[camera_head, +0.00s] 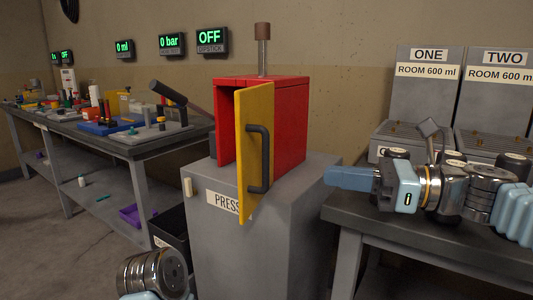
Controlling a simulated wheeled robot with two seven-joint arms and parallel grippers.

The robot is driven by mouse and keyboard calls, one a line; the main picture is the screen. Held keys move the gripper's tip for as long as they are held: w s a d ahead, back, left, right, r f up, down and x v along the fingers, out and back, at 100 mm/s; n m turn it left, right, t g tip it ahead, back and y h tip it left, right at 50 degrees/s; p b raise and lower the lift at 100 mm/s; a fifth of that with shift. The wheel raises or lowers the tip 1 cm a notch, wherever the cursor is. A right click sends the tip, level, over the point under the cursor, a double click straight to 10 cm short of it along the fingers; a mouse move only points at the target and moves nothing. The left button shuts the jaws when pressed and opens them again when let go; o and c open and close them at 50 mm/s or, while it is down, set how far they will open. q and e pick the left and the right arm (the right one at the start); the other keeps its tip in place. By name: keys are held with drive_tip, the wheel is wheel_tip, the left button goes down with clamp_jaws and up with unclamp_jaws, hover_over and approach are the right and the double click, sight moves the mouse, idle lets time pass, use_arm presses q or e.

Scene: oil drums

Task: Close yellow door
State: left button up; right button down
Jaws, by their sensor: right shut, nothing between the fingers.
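The yellow door (256,150) is hinged on a red cabinet (291,122) and stands partly open, with a gap at its left side showing the red interior wall. A dark vertical handle (264,160) is on the door's face. The cabinet sits on a grey pedestal labelled PRESS (270,225). My right gripper (335,178) points left, to the right of the door and apart from it; its fingers are shut and empty. Part of my left arm shows at the bottom left; its gripper is out of view.
A grey table (440,235) at right carries units labelled ONE (428,55) and TWO (500,56). A long workbench (90,145) with many tools stands at left. A black bin (172,235) is beside the pedestal. Floor at lower left is mostly clear.

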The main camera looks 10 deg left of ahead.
drive_tip(key=p, duration=0.1)
approach(242, 163)
drive_tip(key=a, duration=0.6)
drive_tip(key=shift+w+a, duration=0.4)
drive_tip(key=shift+a, duration=0.15)
